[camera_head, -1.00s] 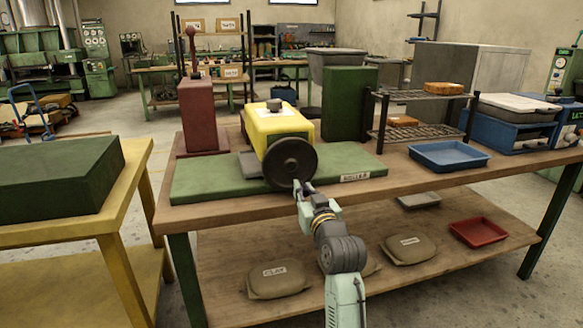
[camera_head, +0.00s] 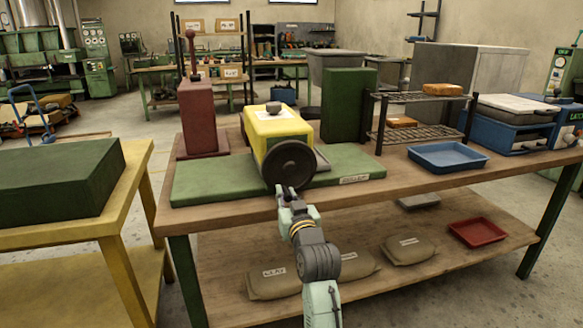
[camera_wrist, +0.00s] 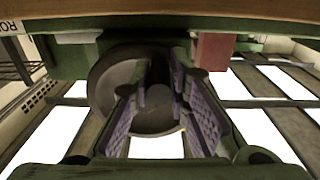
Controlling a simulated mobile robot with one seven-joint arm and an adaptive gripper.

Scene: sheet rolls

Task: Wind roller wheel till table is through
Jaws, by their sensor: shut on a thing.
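The roller is a yellow housing (camera_head: 283,130) on a long green base (camera_head: 215,183) with a label at its right end. Its dark round roller wheel (camera_head: 290,164) faces me at the front. A thin grey table (camera_head: 322,160) sticks out on the right side of the housing; none of it shows on the left. My gripper (camera_head: 287,190) is shut on the lower part of the wheel. In the wrist view my purple-padded fingers (camera_wrist: 158,92) reach over the wheel's dark face (camera_wrist: 112,80). The exact spot they grip is hidden between them.
A red post with a lever (camera_head: 199,115) stands behind left, and a green block (camera_head: 348,104) behind right. A wire rack (camera_head: 415,97) and a blue tray (camera_head: 447,157) stand farther right. The bench's front edge lies just below the wheel.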

